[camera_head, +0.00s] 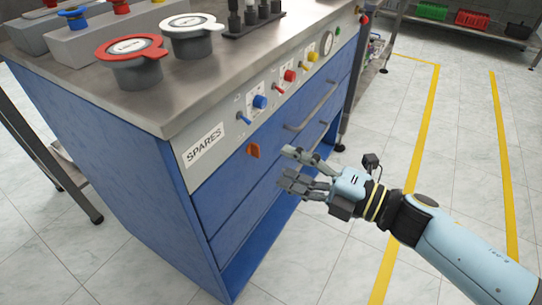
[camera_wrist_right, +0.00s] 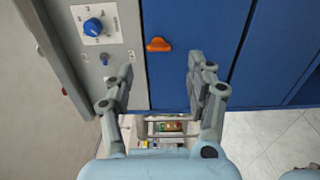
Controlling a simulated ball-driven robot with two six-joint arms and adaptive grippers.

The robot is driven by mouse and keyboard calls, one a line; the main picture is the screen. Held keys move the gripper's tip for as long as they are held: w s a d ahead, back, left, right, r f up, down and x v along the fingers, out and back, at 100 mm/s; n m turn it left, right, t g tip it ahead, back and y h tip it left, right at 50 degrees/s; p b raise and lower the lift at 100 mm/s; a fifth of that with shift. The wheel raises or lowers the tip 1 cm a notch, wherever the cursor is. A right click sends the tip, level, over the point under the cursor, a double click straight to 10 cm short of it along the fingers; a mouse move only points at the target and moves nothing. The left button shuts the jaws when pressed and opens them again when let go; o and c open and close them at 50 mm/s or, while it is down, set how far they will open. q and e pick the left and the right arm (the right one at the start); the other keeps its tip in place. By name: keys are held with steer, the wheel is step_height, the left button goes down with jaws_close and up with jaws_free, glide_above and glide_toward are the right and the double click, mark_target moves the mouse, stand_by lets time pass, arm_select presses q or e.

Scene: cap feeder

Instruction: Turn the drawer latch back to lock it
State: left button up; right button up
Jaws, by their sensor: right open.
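The orange drawer latch (camera_head: 253,151) sits on the blue front of the cabinet, right of the SPARES label, in the head view. It also shows in the right wrist view (camera_wrist_right: 158,45), ahead of my fingers and between their lines. My right gripper (camera_head: 289,168) is open and empty, to the right of the latch and apart from it. Its two fingers also show in the right wrist view (camera_wrist_right: 160,78), spread wide with nothing between them. The blue drawer front (camera_head: 234,192) with its grey handle (camera_head: 311,108) looks closed. My left gripper is not in view.
A panel above the drawers carries a blue knob (camera_head: 260,101), a red knob (camera_head: 290,75), a yellow knob (camera_head: 313,56) and small toggles. The steel worktop (camera_head: 190,103) holds a red-lidded pot (camera_head: 133,60) and a white-lidded pot (camera_head: 193,36). The floor right of the cabinet is clear.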

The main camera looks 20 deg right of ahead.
steer(key=v, duration=0.5)
steer(key=shift+s+d, duration=0.25)
steer(key=shift+s, duration=0.05)
steer(key=s+d+f+m+g+h+p, duration=0.1)
steer(key=s+d+f+m+h, duration=0.3)
steer(key=f, duration=0.4)
steer(key=s+d+f+m+g+h+p, duration=0.1)
steer(key=s+f+m+h, duration=0.15)
steer(key=f+m, duration=0.4)
steer(key=s+d+f+m+g+h+p, duration=0.1)
steer(key=s+d+f+m+h, duration=0.25)
steer(key=f, duration=0.45)
steer(key=s+f+m+g, duration=0.3)
steer(key=s+f, duration=0.1)
steer(key=s, duration=0.5)
steer(key=s+f+m+g+h, duration=0.1)
steer(key=s+f+m+g, duration=0.3)
steer(key=s, duration=0.5)
steer(key=s+f+m+g+h, duration=0.1)
steer(key=s+f+m+g, duration=0.2)
steer(key=s, duration=0.7)
steer(key=shift+d+f+m+g+p, duration=0.45)
steer(key=shift+f+m, duration=0.25)
steer(key=shift+f, duration=0.2)
